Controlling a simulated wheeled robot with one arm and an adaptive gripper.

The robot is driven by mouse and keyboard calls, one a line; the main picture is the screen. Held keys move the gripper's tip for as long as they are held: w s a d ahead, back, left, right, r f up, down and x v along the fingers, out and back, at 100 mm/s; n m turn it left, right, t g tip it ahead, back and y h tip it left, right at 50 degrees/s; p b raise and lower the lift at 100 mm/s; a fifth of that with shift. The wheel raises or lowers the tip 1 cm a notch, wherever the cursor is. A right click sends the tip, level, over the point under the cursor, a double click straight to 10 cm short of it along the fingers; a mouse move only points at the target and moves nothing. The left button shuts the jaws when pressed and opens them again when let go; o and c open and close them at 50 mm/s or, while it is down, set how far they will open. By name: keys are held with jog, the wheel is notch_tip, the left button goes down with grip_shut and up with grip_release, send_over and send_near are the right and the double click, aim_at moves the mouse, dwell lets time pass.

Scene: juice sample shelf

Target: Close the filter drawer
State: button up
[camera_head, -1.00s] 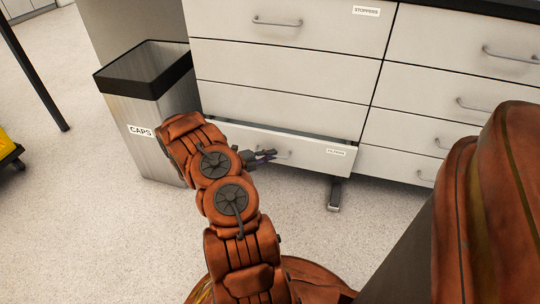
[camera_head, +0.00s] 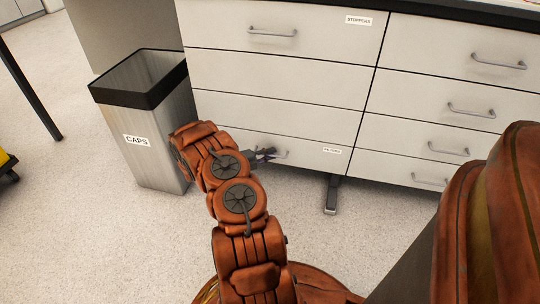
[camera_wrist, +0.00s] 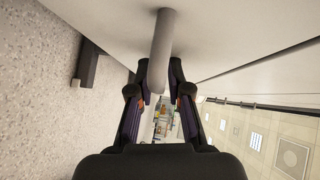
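The filter drawer (camera_head: 223,138) is the bottom left drawer of the white cabinet. Its front looks flush with the drawers above, with no open gap along its top edge. A small label (camera_head: 332,151) sits on its right side, too blurred to read. My gripper (camera_head: 265,154) is at the drawer's handle (camera_head: 284,154). In the wrist view, the handle (camera_wrist: 161,45) runs between the two fingertips of my gripper (camera_wrist: 161,72). My arm hides the drawer's lower left part.
A metal bin (camera_head: 151,155) labelled CAPS stands left of the cabinet, close to my arm. Other closed drawers (camera_head: 427,145) are to the right. A dark cabinet foot (camera_head: 331,194) stands below. The speckled floor in front is clear.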

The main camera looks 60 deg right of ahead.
jog(key=shift+o, duration=1.2)
jog(key=shift+w, duration=0.1)
jog(key=shift+a, duration=0.1)
jog(key=v, duration=1.2)
